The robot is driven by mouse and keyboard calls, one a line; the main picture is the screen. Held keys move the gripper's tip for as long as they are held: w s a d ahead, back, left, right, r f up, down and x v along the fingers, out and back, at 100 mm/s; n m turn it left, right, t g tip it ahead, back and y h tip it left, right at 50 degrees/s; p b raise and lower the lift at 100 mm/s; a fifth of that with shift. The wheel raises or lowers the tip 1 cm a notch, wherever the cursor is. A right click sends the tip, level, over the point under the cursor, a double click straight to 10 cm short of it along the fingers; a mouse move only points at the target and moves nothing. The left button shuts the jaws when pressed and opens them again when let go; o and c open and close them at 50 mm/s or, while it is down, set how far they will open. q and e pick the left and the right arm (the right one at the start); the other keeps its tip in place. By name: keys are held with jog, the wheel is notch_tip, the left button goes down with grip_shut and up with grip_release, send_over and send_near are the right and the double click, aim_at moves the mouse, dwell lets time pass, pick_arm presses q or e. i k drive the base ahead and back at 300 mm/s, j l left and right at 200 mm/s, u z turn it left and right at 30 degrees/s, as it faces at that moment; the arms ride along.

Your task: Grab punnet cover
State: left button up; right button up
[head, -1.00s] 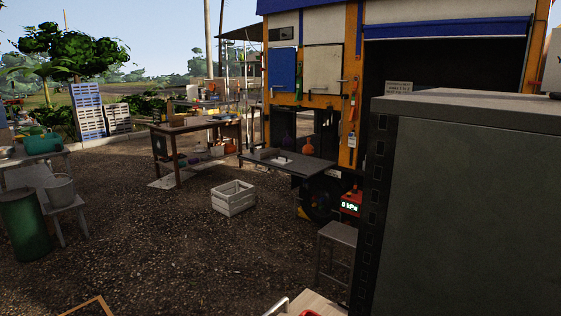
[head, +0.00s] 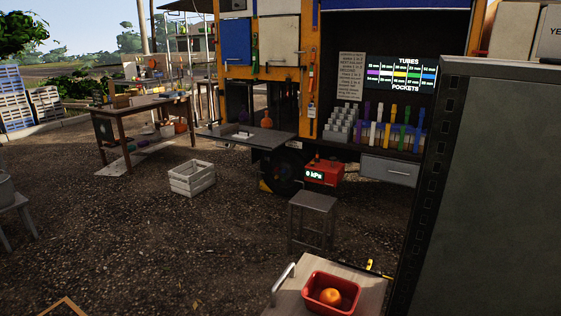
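No punnet cover can be made out in the head view. A red punnet (head: 312,300) with an orange fruit (head: 330,296) in it sits uncovered on a pale wooden top (head: 287,302) at the bottom of the view. Neither of my grippers shows in the view.
A large dark grey cabinet (head: 495,190) blocks the right side. A grey stool (head: 312,203) stands before the truck, and a white crate (head: 192,180) lies on the gravel. A workbench (head: 140,108) stands at the back left. Open gravel (head: 130,240) fills the left foreground.

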aim_at(243, 136)
jog(key=i+j+u, duration=0.35)
jog(key=j, duration=0.25)
jog(key=i+j+u, duration=0.65)
jog(key=i+j, duration=0.2)
jog(key=i+z, duration=0.2)
jog(key=i, duration=0.2)
jog(key=i+j+z, duration=0.25)
jog(key=i, duration=0.15)
jog(key=i+z, duration=0.2)
jog(key=i, duration=0.2)
